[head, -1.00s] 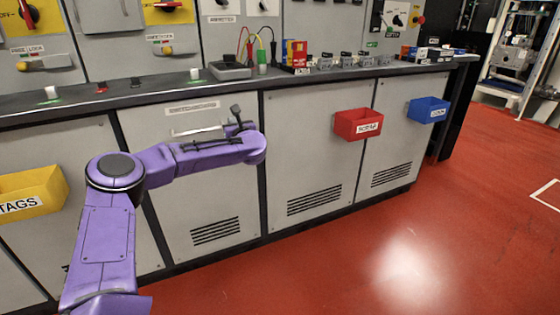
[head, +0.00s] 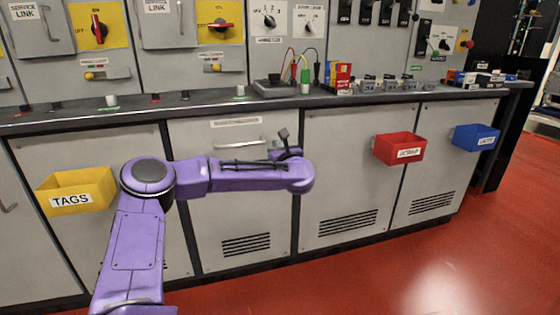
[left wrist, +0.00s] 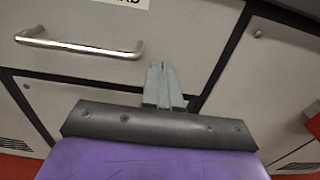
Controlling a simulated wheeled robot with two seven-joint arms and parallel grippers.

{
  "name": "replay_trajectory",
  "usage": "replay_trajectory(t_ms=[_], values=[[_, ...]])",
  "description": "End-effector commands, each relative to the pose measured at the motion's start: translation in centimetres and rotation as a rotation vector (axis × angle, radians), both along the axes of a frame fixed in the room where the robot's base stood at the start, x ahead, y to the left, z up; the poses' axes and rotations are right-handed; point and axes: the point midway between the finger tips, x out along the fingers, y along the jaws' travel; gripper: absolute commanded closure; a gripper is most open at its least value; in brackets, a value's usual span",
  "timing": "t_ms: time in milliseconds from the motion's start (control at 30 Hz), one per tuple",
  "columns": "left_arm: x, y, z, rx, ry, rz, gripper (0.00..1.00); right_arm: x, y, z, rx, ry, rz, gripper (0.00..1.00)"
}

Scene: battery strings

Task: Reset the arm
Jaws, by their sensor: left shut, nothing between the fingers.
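My left arm (head: 135,235) comes in from the lower left in the head view and bends across the front of the grey cabinet. Its gripper end is small and dark there, just right of a drawer handle (head: 240,143). In the left wrist view my left gripper (left wrist: 163,85) shows grey fingers shut together with nothing between them. They point at the cabinet front, right of the metal drawer handle (left wrist: 80,43). I cannot tell the exact gap to the cabinet. My right gripper is in neither view.
A yellow TAGS bin (head: 95,180), a red SCRAP bin (head: 402,147) and a blue bin (head: 474,136) stick out from the cabinet front. The dark countertop (head: 205,99) carries a meter with leads (head: 290,88) and several small parts. Red floor is open at lower right.

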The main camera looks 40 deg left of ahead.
Motion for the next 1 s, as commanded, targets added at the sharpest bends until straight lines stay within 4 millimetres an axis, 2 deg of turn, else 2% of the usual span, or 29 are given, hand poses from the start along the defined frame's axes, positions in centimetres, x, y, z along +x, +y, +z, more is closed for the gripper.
replay_trajectory(t_ms=[33, 100, 267, 400, 633, 700, 767, 800, 867, 900, 967, 1000], values=[[-0.5, -1.5, 0.4, 0.001, 0.000, -0.008, 1.00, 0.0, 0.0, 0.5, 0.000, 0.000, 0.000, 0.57], [-1.4, -3.0, 0.2, 0.001, 0.001, -0.007, 1.00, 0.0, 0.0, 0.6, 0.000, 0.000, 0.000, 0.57], [-2.7, -5.4, 0.0, 0.001, 0.003, -0.005, 1.00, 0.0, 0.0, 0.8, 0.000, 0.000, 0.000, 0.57], [-3.1, -6.0, -0.1, 0.000, 0.002, -0.003, 1.00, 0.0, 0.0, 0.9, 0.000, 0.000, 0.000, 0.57], [-3.2, -6.0, -0.2, 0.002, 0.007, -0.001, 1.00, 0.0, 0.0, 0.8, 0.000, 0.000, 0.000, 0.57], [-3.0, -6.1, -0.1, 0.031, 0.057, -0.010, 1.00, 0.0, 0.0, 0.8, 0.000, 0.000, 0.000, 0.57], [-2.4, -6.6, -0.2, 0.104, 0.178, -0.053, 1.00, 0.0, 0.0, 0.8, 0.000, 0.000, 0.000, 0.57], [-1.9, -7.9, -1.1, 0.185, 0.318, -0.119, 1.00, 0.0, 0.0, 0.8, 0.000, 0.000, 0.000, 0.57], [-1.0, -12.1, -4.0, 0.381, 0.592, -0.276, 1.00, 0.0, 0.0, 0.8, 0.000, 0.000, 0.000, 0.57], [-0.8, -14.8, -6.8, 0.507, 0.754, -0.371, 1.00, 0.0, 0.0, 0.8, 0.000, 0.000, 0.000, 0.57], [-1.3, -18.4, -11.1, 0.681, 0.965, -0.503, 1.00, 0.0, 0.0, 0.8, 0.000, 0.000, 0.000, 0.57], [-2.0, -20.5, -14.1, 0.792, 1.090, -0.589, 1.00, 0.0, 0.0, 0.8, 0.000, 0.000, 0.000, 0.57]])
